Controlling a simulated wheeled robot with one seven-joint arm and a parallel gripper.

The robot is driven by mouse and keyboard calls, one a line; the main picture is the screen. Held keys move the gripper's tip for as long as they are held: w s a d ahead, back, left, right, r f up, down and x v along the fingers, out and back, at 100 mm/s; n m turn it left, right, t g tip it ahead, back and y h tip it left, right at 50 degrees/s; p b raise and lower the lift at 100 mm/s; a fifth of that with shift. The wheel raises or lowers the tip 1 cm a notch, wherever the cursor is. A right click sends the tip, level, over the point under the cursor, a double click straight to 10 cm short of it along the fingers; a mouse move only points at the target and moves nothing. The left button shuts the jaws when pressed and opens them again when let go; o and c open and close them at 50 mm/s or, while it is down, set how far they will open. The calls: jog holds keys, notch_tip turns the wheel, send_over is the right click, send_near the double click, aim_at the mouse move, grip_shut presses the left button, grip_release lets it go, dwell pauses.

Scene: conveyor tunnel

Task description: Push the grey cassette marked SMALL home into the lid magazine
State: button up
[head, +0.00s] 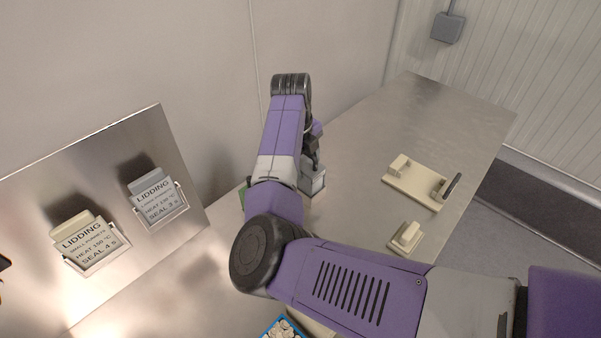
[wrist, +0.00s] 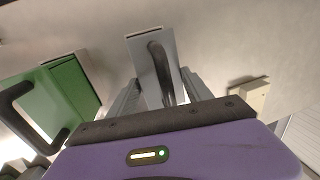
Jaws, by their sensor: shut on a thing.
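A grey box-like piece with a dark curved handle, which I take to be the cassette (wrist: 140,54), stands between the fingers of my gripper (wrist: 160,80) in the wrist view. My gripper is shut on it; the exact contact is not clear. No SMALL marking can be read on it. In the head view my gripper (head: 312,150) is mostly behind my arm, with a grey box (head: 314,184) just below it. I cannot tell the cassette from the lid magazine there, nor how far in the cassette sits.
A green box (wrist: 72,86) with a black handle is close on the left in the wrist view. A cream block (wrist: 254,95) is on the right. Cream fixtures (head: 412,190) (head: 406,238) stand on the steel table, with two lidding cards (head: 158,199) (head: 86,242) at left. The far table is clear.

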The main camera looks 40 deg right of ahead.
aim_at(306, 154)
grip_shut()
jog(key=shift+r, duration=0.1)
jog(key=shift+r+p, duration=1.1)
jog(key=shift+r, duration=0.35)
jog(key=shift+r+p, duration=1.25)
jog(key=shift+r, duration=0.5)
